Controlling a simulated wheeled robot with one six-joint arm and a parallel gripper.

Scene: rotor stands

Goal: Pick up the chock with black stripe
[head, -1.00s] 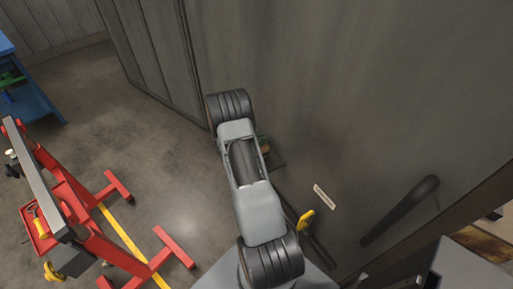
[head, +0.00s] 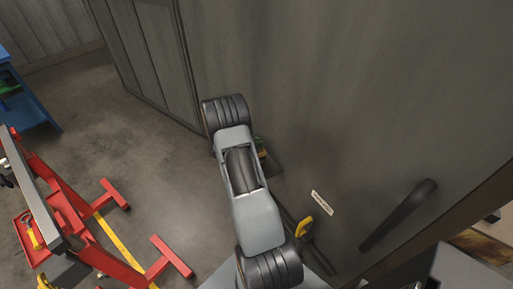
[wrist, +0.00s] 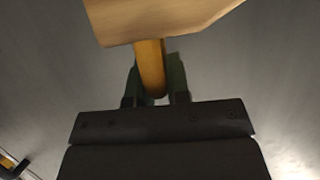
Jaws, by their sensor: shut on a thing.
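In the wrist view my gripper (wrist: 156,78) has two dark green fingers, shut on the orange-yellow handle of a pale wooden block, the chock (wrist: 165,18). The handle runs down between the fingers and the block lies beyond the fingertips, cut by the top edge. No black stripe shows on the part in view. In the head view my arm hides most of the gripper; only a small green and orange patch shows beside the arm's far end.
A grey wall-like panel with a dark bar handle (head: 398,216), a small label (head: 322,203) and a yellow piece (head: 304,229) stands close on the right. A red stand (head: 100,250) is at the left, a blue bench (head: 28,105) behind it. Bare floor lies between.

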